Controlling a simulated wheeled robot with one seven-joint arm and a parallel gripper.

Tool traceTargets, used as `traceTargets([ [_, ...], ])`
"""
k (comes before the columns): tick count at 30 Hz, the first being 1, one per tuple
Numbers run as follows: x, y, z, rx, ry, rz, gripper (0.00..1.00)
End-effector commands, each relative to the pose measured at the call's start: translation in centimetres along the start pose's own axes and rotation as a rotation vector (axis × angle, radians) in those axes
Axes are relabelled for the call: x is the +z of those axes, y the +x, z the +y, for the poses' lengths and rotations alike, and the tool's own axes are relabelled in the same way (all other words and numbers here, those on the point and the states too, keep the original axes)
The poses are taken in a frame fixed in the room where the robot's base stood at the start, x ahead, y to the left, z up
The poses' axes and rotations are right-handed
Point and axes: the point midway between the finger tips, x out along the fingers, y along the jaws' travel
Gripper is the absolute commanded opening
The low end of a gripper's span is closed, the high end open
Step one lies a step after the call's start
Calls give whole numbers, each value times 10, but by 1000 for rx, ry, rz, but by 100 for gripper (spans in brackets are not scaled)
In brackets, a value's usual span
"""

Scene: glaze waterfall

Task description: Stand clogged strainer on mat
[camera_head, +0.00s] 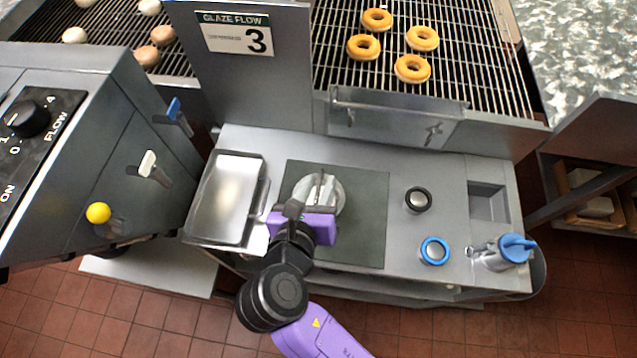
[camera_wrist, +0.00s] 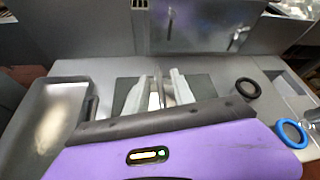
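The dark grey-green mat (camera_head: 365,225) lies flat on the steel counter; it also shows in the wrist view (camera_wrist: 205,85). A pale round metal piece, which I take for the strainer (camera_head: 338,188), is on the mat's upper left part, largely hidden under my gripper. My gripper (camera_head: 320,186) points down over it. In the wrist view, my gripper's two pale fingers (camera_wrist: 158,88) stand apart, with a thin upright grey piece between them. Gaps seem to show on both sides of that piece. Any clogging, and where the strainer touches the mat, cannot be made out.
A steel tray (camera_head: 262,195) is left of the mat. Right of it are a black-rimmed round piece (camera_head: 418,199), a blue-ringed one (camera_head: 435,250) and a blue-topped metal container (camera_head: 497,255). A steel wall (camera_head: 395,118) and the doughnut conveyor (camera_head: 470,70) stand behind.

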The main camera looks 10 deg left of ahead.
Motion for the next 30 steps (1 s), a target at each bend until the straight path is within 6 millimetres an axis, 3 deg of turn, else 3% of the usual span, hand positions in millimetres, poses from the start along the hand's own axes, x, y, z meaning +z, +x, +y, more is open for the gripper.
traceTargets([
  [8, 3, -9, 0, 2, 1, -2, 30],
  [21, 3, -92, 0, 3, 0, -1, 30],
  [30, 2, -120, 0, 1, 0, -1, 30],
])
